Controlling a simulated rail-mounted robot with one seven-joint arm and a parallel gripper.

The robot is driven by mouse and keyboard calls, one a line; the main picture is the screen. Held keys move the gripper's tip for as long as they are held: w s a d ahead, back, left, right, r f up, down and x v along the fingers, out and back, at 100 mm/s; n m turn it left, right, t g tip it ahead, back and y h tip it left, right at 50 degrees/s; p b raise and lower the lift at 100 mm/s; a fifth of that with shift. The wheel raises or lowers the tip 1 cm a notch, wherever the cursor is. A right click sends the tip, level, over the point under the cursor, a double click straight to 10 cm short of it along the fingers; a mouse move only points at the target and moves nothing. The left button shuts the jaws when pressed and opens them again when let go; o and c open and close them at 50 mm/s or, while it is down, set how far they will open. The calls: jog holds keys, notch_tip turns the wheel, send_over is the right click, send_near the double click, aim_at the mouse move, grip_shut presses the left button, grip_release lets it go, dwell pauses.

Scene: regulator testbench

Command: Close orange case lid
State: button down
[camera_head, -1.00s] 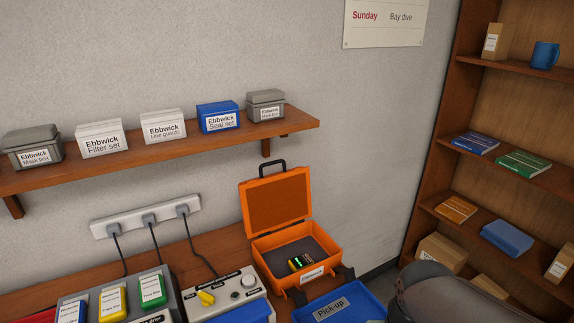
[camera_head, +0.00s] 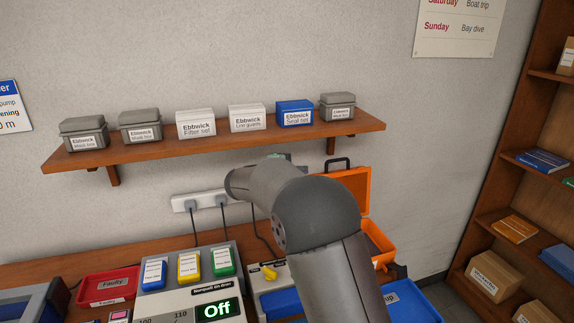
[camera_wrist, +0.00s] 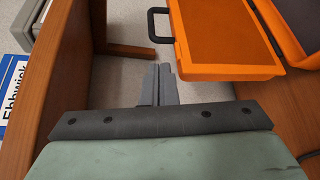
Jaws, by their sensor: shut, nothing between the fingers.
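The orange case lid (camera_head: 354,189) stands open in the head view, with its dark handle (camera_head: 338,163) at the top. The orange case base (camera_head: 378,243) is partly hidden behind my arm, so its contents do not show. In the wrist view the open lid (camera_wrist: 225,38) and handle (camera_wrist: 160,24) lie just beyond and right of my gripper (camera_wrist: 157,84). My gripper's fingers are shut and empty, apart from the lid as far as I can tell. In the head view my arm hides the fingers.
A wooden shelf (camera_head: 225,137) with several boxes runs along the wall, and it is close on the left in the wrist view (camera_wrist: 60,65). A power strip (camera_head: 184,203), the regulator tester (camera_head: 217,309), a red tray (camera_head: 105,287) and a blue tray (camera_head: 415,307) are around the case.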

jog(key=p+x, duration=0.1)
jog(key=x, duration=0.2)
jog(key=p+x, duration=0.1)
jog(key=x, duration=0.1)
jog(key=w+a+p+x, duration=0.1)
jog(key=x, duration=0.2)
jog(key=shift+w+d+r, duration=0.25)
jog(key=shift+w+r, duration=0.05)
jog(key=shift+w+d+f, duration=0.2)
jog(key=shift+w+d, duration=0.15)
jog(key=shift+s+t, duration=0.1)
jog(key=shift+t, duration=0.3)
